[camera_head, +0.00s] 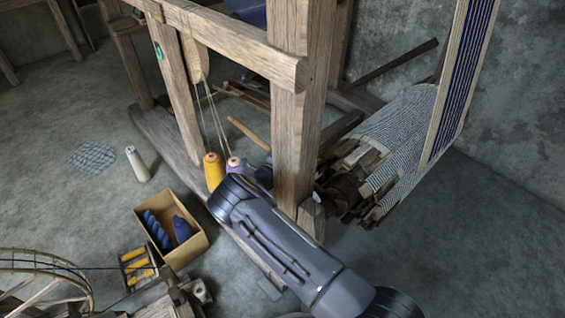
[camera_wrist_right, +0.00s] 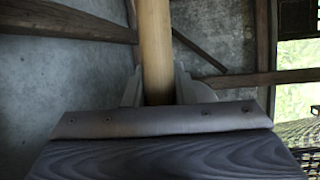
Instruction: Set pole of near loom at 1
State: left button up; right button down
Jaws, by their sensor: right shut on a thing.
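The near loom's wooden frame (camera_head: 295,140) has a thick post in the middle of the head view and a beam to its left. A light wooden pole (camera_wrist_right: 155,45) runs up from between the fingers of my right gripper (camera_wrist_right: 158,92), which is shut on it. In the head view a tan rod (camera_head: 248,132) shows left of the post and looks like the same pole; its lower end is hidden. My right arm crosses the lower middle and hides the gripper there. My left gripper is out of view. I cannot tell where the loom's position 1 is.
A yellow thread cone (camera_head: 213,172) and a purple one (camera_head: 234,166) are close to my right arm. A cardboard box (camera_head: 188,247) with blue yarn stands on the floor, near a pale cone (camera_head: 137,164). Striped cloth (camera_head: 458,85) hangs at right. Floor at far left is mostly clear.

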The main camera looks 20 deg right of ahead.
jog(key=shift+m+t, duration=0.5)
jog(key=shift+m, duration=0.3)
jog(key=r+p, duration=0.1)
jog(key=r, duration=0.4)
jog(key=shift+s, duration=0.2)
jog(key=c, duration=1.2)
grip_release()
jog(key=shift+f, duration=0.15)
jog(key=shift+s, duration=0.1)
jog(key=p+v, duration=0.3)
jog(key=v, duration=0.4)
jog(key=shift+s+a, duration=0.2)
jog(key=shift+a, duration=0.05)
